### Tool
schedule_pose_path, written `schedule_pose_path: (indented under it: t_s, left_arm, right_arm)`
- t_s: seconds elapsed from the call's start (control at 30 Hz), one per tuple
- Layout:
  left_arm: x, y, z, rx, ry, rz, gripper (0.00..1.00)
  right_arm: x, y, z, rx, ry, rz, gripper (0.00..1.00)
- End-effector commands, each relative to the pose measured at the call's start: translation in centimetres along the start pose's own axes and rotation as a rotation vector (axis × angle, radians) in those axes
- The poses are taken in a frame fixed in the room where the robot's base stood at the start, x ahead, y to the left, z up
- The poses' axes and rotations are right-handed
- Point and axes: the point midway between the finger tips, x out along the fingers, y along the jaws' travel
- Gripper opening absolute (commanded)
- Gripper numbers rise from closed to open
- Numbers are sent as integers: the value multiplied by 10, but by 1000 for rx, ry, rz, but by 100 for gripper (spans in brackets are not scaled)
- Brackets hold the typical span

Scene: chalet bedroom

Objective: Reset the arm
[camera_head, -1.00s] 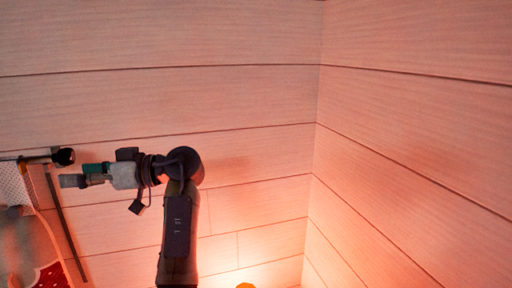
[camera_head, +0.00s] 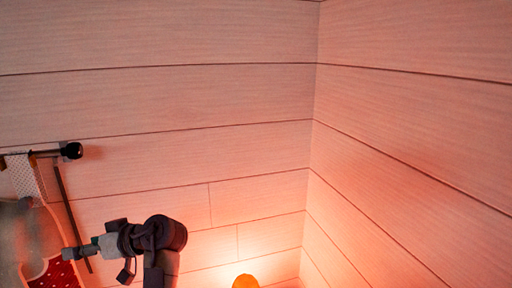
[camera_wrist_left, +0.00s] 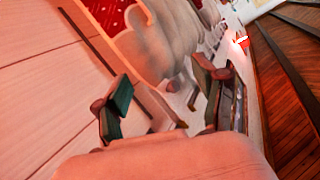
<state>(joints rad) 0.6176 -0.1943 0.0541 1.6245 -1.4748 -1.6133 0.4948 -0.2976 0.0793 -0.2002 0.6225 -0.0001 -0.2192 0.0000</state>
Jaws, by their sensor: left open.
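My left arm shows at the lower left of the head view, its dark wrist in front of the plank wall. The left gripper (camera_head: 72,254) points left, close in the picture to a red, white-dotted cloth (camera_head: 62,274). In the left wrist view the gripper (camera_wrist_left: 160,98) has its two dark green fingers spread wide apart. A large pinkish surface fills the bottom of that view. My right gripper is in neither view.
Pale plank walls (camera_head: 220,95) meet in a corner right of centre. A dark rod with a black knob (camera_head: 71,151) sticks out at the left. A glowing orange lamp (camera_head: 246,282) shows at the bottom. Dark wooden boards (camera_wrist_left: 290,90) show at the wrist view's right.

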Motion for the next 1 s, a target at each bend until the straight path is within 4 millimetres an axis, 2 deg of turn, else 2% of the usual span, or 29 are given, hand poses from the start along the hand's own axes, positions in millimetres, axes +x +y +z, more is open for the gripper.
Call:
schedule_pose_path:
  t_s: [0.03, 0.1, 0.23, 0.3, 0.4, 0.5, 0.7, 1.0]
  left_arm:
    - [10, 2, 28, 47, -25, 40, 71]
    - [20, 5, 69, 118, -65, 119, 71]
    - [28, 2, 155, 282, -147, 319, 71]
    - [24, -4, 199, 376, -188, 440, 71]
    - [8, -20, 255, 501, -242, 613, 71]
    - [-12, -36, 294, 596, -286, 757, 71]
    - [-50, -68, 343, 723, -350, 967, 71]
    - [-101, -116, 385, 850, -429, 1212, 71]
  right_arm:
    - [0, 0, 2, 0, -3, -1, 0]
    - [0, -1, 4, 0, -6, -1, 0]
    - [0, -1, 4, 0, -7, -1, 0]
    - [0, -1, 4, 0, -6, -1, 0]
    - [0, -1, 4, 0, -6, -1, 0]
    - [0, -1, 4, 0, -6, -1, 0]
    - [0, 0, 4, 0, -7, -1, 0]
    - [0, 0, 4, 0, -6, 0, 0]
